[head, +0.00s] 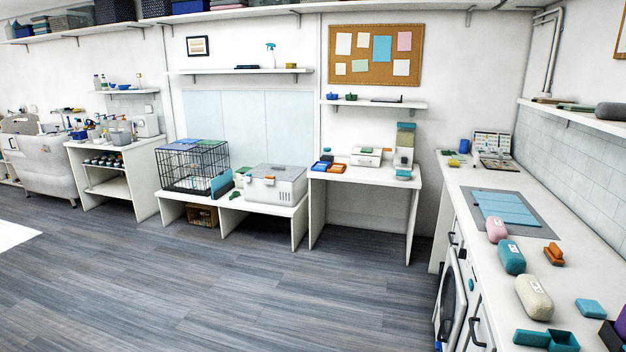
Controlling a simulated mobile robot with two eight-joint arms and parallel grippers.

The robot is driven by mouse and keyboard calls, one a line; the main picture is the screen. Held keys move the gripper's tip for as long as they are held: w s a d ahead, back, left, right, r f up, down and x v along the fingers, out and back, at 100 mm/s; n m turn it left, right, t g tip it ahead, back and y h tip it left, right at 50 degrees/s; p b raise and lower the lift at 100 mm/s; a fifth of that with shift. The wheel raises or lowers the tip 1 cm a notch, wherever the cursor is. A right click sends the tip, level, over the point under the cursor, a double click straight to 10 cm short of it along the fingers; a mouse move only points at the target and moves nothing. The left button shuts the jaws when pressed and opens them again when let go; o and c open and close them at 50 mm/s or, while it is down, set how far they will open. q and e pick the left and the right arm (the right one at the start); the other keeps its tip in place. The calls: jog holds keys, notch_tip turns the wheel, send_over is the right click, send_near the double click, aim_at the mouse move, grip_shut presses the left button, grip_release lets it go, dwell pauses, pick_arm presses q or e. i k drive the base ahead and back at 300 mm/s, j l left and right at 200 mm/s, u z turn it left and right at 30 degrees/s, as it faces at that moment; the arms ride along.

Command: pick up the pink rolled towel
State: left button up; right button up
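The pink rolled towel (497,229) lies on the white counter (462,185) along the right side of the head view. It is at the near left corner of a grey mat, close to the counter's front edge. A teal rolled towel (511,257) and a cream rolled towel (533,297) lie in a row nearer to me. Neither of my grippers shows in this view.
Folded blue cloths (505,208) lie on the grey mat (543,222). An orange-brown item (554,253), a teal block (590,308) and a teal open box (546,340) are also on the counter. A washer (453,298) stands beneath. The wooden floor (260,285) is clear.

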aim_at(496, 231)
jog(key=k+l+z, duration=0.15)
jog(key=z, duration=0.15)
jog(key=k+l+z, duration=0.1)
jog(key=z, duration=0.15)
jog(key=i+j+u, duration=0.15)
jog(key=j, duration=0.25)
jog(key=i+j+u, duration=0.15)
jog(key=j, duration=0.25)
jog(key=i+j+u, duration=0.15)
jog(key=j, duration=0.25)
jog(key=i+j+u, duration=0.15)
jog(key=i+j, duration=0.3)
jog(key=i, duration=0.15)
jog(key=i+j+u, duration=0.1)
jog(key=i+j, duration=0.2)
jog(key=i, duration=0.2)
jog(key=i+j, duration=0.25)
jog(key=i, duration=0.2)
jog(key=i+l+z, duration=0.1)
jog(key=i+z, duration=0.75)
jog(key=i+j+z, duration=0.15)
jog(key=z, duration=0.25)
jog(key=i, duration=0.1)
